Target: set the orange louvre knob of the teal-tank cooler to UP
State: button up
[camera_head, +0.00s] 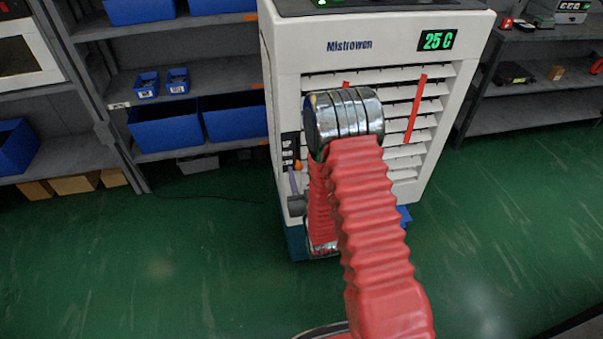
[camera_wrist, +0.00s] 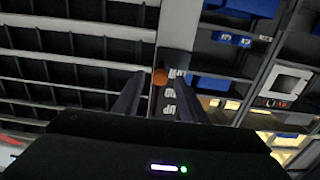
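The white cooler (camera_head: 390,50) with a teal lower tank (camera_head: 297,240) stands upright in the middle of the head view. Its orange louvre knob (camera_head: 298,164) sits beside a dark label strip at the left of the louvres, level with the lowest label. In the wrist view the knob (camera_wrist: 160,77) lies in line with the gap between my fingertips, clear space on both sides. A label reading UP (camera_wrist: 168,109) is at the opposite end of the strip from the knob. My gripper (camera_wrist: 160,80) is open and empty; its depth to the knob is unclear. In the head view my arm partly hides it.
White louvre slats (camera_head: 405,135) with red ribbons (camera_head: 416,105) lie right of the knob. The cooler's display (camera_head: 438,40) reads 25 C. Shelves with blue bins (camera_head: 167,128) stand at left, another shelf (camera_head: 535,95) at right. The green floor (camera_head: 180,260) in front is clear.

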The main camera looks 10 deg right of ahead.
jog(key=shift+w, duration=0.25)
jog(key=shift+c, duration=0.7)
grip_shut()
